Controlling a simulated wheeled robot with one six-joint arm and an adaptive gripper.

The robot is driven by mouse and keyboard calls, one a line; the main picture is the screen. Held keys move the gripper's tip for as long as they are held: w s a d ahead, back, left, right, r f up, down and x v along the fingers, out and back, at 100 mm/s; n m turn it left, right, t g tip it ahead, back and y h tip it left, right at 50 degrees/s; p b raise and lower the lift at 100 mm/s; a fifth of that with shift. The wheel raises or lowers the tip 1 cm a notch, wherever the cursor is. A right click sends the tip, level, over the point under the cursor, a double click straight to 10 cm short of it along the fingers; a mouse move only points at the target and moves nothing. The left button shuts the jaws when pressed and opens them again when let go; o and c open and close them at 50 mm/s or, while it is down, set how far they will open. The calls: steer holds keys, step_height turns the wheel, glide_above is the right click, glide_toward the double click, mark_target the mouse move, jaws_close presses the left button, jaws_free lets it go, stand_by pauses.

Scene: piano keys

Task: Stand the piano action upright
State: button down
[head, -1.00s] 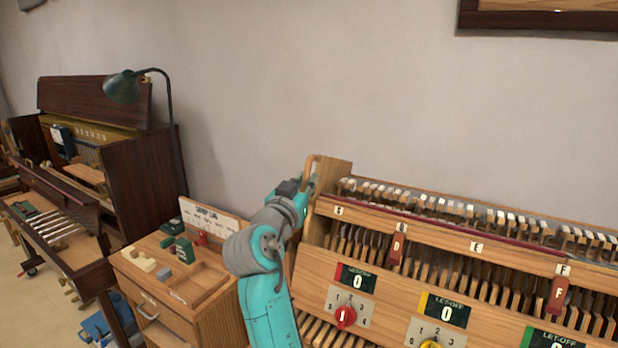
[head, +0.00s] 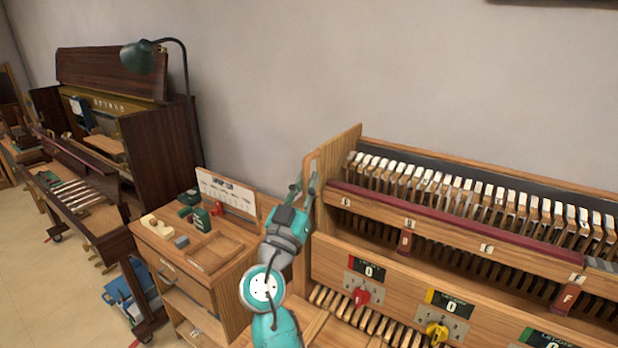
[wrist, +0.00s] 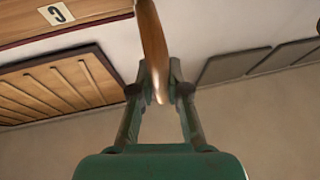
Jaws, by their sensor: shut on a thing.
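The piano action (head: 470,205) is the long wooden unit at the right of the head view. It has a row of white-tipped hammers and a dark red rail along its front. Its hammers stand nearly upright, leaning slightly; I cannot tell its exact angle. My gripper (head: 306,182) is at its left end, beside the pale wooden side board (head: 342,155). In the wrist view my gripper (wrist: 160,84) is shut on a narrow curved wooden handle (wrist: 152,40). The handle's far end is out of that view, and its join to the action is hidden.
A wooden cabinet (head: 205,290) with small tools on top stands left of my arm. An upright piano (head: 160,140) and a green lamp (head: 138,57) stand farther left. Red and yellow knobs (head: 437,333) line the front panel. Floor at far left is partly clear.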

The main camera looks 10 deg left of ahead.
steer(key=shift+s+a+f, duration=0.1)
steer(key=shift+f, duration=0.2)
steer(key=c, duration=1.2)
jaws_free()
steer(key=shift+o, duration=0.3)
steer(key=shift+r, duration=0.1)
steer(key=shift+s, duration=0.1)
steer(key=v, duration=1.2)
